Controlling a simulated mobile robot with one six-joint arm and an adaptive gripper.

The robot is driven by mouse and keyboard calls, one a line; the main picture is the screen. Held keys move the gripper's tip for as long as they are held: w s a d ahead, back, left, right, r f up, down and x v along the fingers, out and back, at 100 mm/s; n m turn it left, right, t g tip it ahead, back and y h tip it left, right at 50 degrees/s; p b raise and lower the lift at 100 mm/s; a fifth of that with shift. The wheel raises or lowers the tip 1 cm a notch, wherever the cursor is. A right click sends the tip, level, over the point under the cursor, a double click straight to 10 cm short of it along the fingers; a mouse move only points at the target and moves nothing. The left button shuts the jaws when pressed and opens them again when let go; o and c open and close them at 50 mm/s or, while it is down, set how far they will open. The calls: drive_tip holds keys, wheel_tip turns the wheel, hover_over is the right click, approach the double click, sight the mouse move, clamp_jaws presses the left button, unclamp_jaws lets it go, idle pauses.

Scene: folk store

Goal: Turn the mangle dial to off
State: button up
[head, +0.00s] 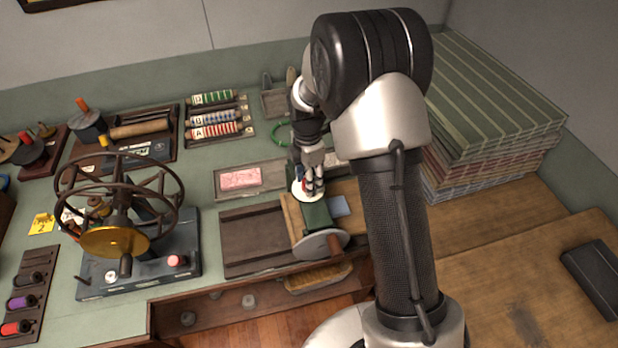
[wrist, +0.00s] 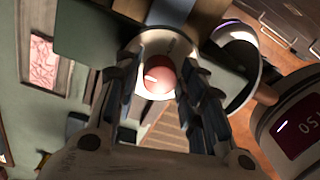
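The mangle (head: 313,216) is a green machine on a wooden base, with a grey round wheel and a brown handle at its front. It stands right of the middle of the bench in the head view. Its dial (wrist: 159,77) is a round red knob with a short white mark pointing left, on a white round plate (wrist: 186,48). My gripper (wrist: 158,72) has one finger at each side of the red knob and looks shut on it. In the head view my gripper (head: 313,187) comes down over the white plate and partly hides the dial.
A tray with a pink slab (head: 240,178) lies left of the mangle. A black machine with spoked wheels (head: 122,230) stands further left. A rack of coloured rollers (head: 215,118) is behind. Striped cloth (head: 490,105) is stacked at the right. A red digital display (wrist: 302,128) shows beside the mangle.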

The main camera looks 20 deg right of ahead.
drive_tip(key=shift+o, duration=1.1)
wheel_tip(320, 180, up, 12)
drive_tip(key=shift+w, duration=0.25)
